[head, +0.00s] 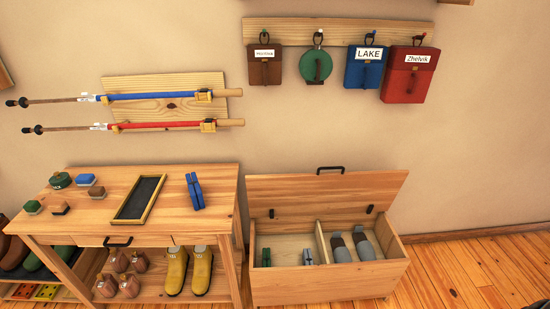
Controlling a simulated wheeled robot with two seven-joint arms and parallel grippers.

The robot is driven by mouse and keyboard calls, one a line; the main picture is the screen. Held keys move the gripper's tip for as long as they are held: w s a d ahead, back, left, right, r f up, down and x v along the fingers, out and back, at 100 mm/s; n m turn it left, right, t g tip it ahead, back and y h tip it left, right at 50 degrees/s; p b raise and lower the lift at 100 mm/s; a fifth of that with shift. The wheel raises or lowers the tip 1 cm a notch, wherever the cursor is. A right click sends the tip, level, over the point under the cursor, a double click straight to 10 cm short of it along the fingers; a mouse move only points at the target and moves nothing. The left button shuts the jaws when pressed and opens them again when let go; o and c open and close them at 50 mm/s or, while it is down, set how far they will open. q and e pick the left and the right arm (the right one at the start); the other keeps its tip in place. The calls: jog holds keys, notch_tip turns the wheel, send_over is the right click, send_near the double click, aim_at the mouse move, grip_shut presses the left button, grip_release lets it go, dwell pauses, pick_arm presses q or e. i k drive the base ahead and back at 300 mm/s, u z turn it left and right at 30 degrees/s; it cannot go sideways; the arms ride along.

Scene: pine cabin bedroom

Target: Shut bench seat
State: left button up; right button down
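The wooden bench (320,288) stands on the floor against the wall, right of the table. Its seat lid (290,195) is raised and leans back towards the wall, so the box is open. A black handle (330,169) sits on the lid's upper edge. A divider splits the inside.
Bags (409,75) hang above. Floor (450,270) right of the bench is clear.

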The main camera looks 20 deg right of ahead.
aim_at(270, 196)
jog(key=u, duration=0.45)
jog(key=i, duration=0.85)
jog(key=z, duration=0.6)
jog(key=i, duration=0.75)
jog(key=z, duration=0.7)
